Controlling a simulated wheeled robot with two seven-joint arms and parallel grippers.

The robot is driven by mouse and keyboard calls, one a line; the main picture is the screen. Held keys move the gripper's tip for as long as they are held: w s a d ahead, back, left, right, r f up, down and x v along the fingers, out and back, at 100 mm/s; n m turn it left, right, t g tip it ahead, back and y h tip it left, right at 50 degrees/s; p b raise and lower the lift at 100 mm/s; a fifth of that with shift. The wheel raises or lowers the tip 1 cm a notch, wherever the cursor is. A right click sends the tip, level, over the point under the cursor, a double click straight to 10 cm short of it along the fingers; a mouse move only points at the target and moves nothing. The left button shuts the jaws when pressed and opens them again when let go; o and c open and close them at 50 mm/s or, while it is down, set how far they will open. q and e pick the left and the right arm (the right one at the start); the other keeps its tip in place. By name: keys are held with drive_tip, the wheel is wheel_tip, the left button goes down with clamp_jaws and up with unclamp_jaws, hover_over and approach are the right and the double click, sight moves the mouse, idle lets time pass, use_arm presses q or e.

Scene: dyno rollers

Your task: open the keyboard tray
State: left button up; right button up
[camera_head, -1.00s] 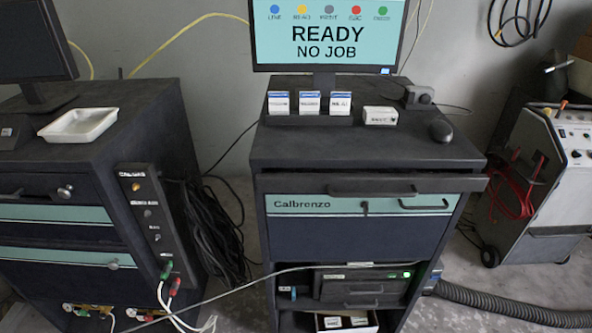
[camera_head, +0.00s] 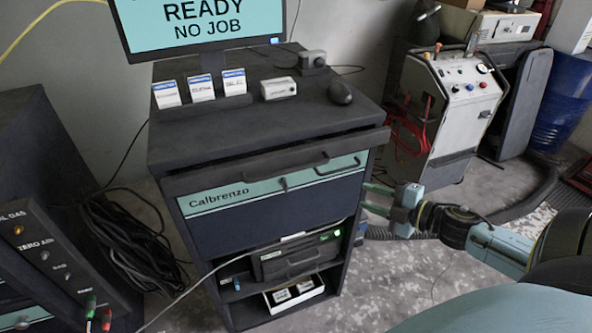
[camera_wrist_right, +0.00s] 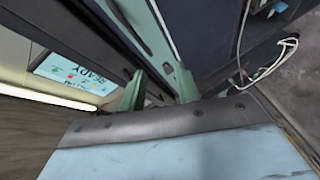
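The keyboard tray (camera_head: 235,170) is a dark slab under the top of the Calbrenzo cabinet. Its front sticks out slightly past the cabinet face, and a dark bar handle (camera_head: 293,166) is on it. My right gripper (camera_head: 366,200) is at the cabinet's right side, lower than the tray and apart from its handle. Its two green fingers are spread with nothing between them; they also show in the right wrist view (camera_wrist_right: 160,90), near the cabinet front. My left gripper is out of view.
Below the tray is a teal-striped drawer front (camera_head: 270,205) with its own handle. The monitor (camera_head: 205,25), card boxes (camera_head: 201,88) and a mouse (camera_head: 340,93) stand on top. A wheeled machine (camera_head: 460,100) and a hose (camera_head: 515,205) are at the right.

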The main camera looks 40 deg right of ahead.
sight(293, 172)
drive_tip(key=a+r+n+g+y, duration=0.1)
drive_tip(key=a+r+n+y, duration=0.35)
drive_tip(key=a+r, duration=0.35)
drive_tip(key=shift+n, duration=0.45)
drive_tip(key=x, duration=0.7)
drive_tip(key=d+x, duration=0.1)
drive_tip(key=x, duration=0.2)
drive_tip(key=shift+w+a+r, duration=0.25)
drive_tip(key=shift+w+r, duration=0.05)
drive_tip(key=shift+w, duration=0.4)
drive_tip(key=shift+x, duration=1)
drive_tip(key=shift+f, duration=0.1)
drive_tip(key=shift+c, duration=0.3)
clamp_jaws()
